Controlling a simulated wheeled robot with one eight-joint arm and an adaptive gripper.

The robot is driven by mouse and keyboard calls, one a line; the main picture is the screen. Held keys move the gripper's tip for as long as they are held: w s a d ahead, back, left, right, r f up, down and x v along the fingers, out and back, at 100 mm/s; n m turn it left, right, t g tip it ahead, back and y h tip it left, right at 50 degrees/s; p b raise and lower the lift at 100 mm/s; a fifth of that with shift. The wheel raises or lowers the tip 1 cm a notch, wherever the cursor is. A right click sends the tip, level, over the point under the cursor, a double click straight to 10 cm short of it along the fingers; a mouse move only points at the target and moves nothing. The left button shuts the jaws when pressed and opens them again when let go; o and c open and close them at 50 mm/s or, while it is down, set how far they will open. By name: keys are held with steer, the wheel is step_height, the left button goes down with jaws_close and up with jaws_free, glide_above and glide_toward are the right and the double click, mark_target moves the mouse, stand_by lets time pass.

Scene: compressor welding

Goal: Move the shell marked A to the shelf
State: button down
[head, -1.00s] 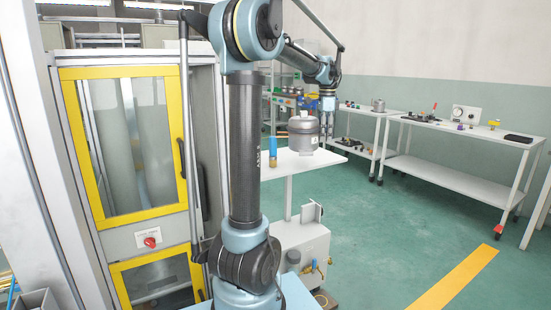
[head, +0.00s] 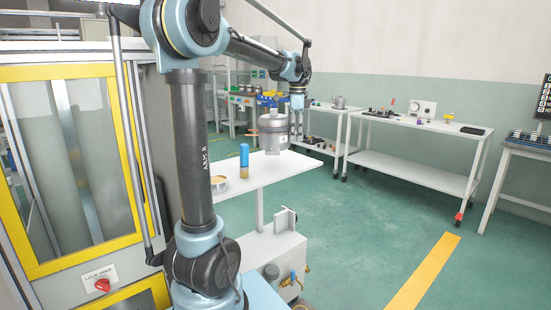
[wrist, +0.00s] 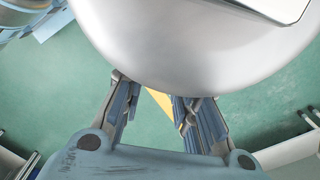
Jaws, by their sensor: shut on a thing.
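A yellow-framed cabinet (head: 62,265) stands close at left. White carts (head: 425,125) stand behind, one bearing another grey shell (head: 339,102). Green floor (head: 375,230) is open at right.

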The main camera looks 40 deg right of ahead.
steer(key=shift+w+a+f, duration=0.1)
steer(key=shift+f, duration=3.65)
steer(key=c, duration=1.2)
jaws_free()
steer(key=shift+c, duration=0.2)
steer(key=shift+r, duration=0.1)
step_height(320, 180, up, 12)
steer(key=shift+f, duration=0.1)
